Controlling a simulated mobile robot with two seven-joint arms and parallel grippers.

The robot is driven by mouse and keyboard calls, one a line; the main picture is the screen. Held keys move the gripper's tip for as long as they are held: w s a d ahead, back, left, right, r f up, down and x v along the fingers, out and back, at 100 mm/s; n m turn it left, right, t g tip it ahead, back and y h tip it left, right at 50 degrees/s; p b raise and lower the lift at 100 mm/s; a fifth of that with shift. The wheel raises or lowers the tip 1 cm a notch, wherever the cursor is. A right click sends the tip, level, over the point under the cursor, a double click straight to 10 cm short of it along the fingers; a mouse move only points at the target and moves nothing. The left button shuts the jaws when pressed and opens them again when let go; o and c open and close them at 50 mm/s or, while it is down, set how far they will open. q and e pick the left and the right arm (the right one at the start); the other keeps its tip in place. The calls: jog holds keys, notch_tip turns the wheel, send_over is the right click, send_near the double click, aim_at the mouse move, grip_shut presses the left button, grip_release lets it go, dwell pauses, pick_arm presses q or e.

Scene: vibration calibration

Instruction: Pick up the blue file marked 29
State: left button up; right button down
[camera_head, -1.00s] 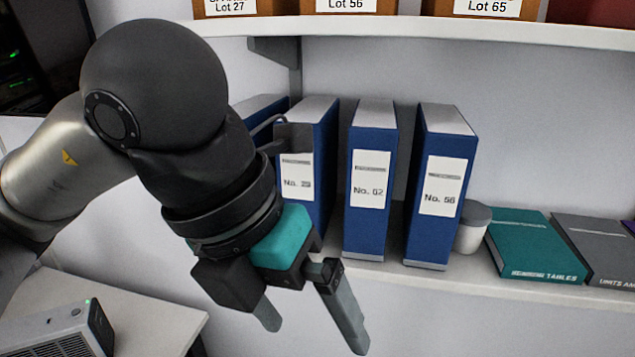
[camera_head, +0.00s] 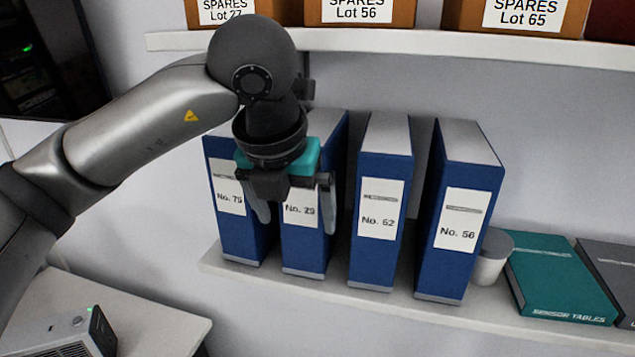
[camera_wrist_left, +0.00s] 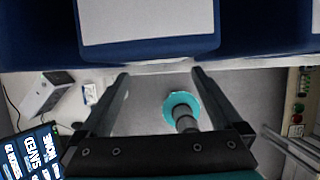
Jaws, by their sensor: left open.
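The blue file marked No. 29 (camera_head: 303,252) stands upright on the lower shelf, between the files No. 75 (camera_head: 236,229) and No. 62 (camera_head: 371,259). My left gripper (camera_head: 295,218) hangs in front of it, open and empty, its fingers spread to either side of the file's label. The gripper and wrist hide the file's upper front. In the left wrist view, my open fingers (camera_wrist_left: 160,76) point toward the lower front of a blue file with a white label (camera_wrist_left: 147,20); its number is not readable there. My right gripper is not seen.
File No. 56 (camera_head: 459,245) stands farther right, then a white pot with a grey lid (camera_head: 491,260) and a flat teal book (camera_head: 556,279). An upper shelf (camera_head: 400,41) with spares boxes (camera_head: 361,10) hangs above. A table (camera_head: 150,305) is at lower left.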

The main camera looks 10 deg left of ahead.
aim_at(303, 224)
pick_arm(q)
jog(key=shift+w, duration=0.75)
jog(key=p+x, duration=0.1)
jog(key=x, duration=0.4)
jog(key=shift+f, duration=0.1)
grip_shut()
jog(key=shift+w+r, duration=0.15)
jog(key=shift+r, duration=0.05)
